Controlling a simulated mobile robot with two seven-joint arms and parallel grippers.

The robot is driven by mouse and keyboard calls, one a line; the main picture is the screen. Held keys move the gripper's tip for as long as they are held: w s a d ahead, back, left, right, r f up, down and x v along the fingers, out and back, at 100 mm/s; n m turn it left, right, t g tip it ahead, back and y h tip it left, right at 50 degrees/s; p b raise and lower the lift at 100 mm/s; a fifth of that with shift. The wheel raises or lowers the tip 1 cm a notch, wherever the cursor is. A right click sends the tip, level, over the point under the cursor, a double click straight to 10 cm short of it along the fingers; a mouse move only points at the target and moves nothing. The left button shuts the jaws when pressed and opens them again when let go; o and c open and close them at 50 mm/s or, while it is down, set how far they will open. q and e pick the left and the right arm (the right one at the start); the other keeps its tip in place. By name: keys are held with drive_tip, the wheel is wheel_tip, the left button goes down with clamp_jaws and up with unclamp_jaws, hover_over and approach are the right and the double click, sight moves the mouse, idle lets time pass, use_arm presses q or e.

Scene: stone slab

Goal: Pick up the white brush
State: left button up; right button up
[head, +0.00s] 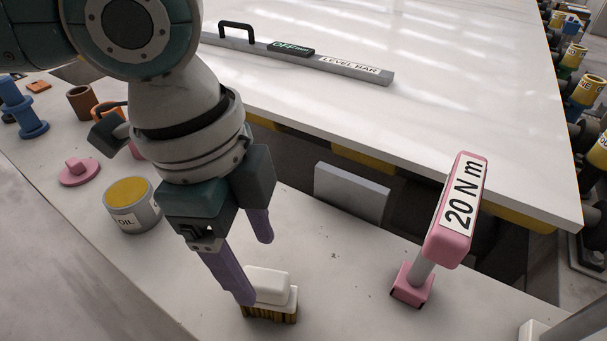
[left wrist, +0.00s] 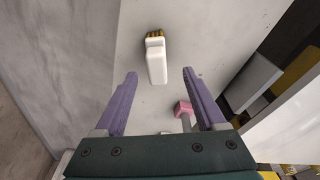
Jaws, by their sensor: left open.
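The white brush (head: 270,287) stands on the light work surface with its tan bristles down, at the bottom middle of the head view. In the left wrist view the brush (left wrist: 156,62) lies ahead of the fingertips, roughly between their lines. My left gripper (head: 256,270) is open, its purple fingers pointing down over the brush. In the head view one finger overlaps the brush's left edge; I cannot tell whether it touches. The left wrist view shows the two fingers (left wrist: 159,72) wide apart with nothing between them. My right gripper is not in view.
A pink torque tool marked 20 N m (head: 456,210) stands right of the brush. An oil tin (head: 133,219) and a pink knobbed disc (head: 78,174) are to the left. A white slab (head: 440,110) with a level bar (head: 340,68) rises behind. The surface around the brush is clear.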

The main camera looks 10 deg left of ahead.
sight(270, 296)
use_arm(q)
drive_tip(key=f, duration=0.2)
drive_tip(key=shift+s+d+f, duration=0.15)
drive_tip(key=shift+d+f, duration=0.15)
drive_tip(key=f, duration=0.1)
drive_tip(key=f+b, duration=0.1)
drive_tip(key=f, duration=0.1)
drive_tip(key=d+f+b, duration=0.1)
drive_tip(key=f, duration=0.1)
drive_tip(key=shift+f, duration=0.25)
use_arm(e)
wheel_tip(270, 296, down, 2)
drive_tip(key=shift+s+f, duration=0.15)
use_arm(q)
drive_tip(key=shift+a, duration=0.1)
clamp_jaws()
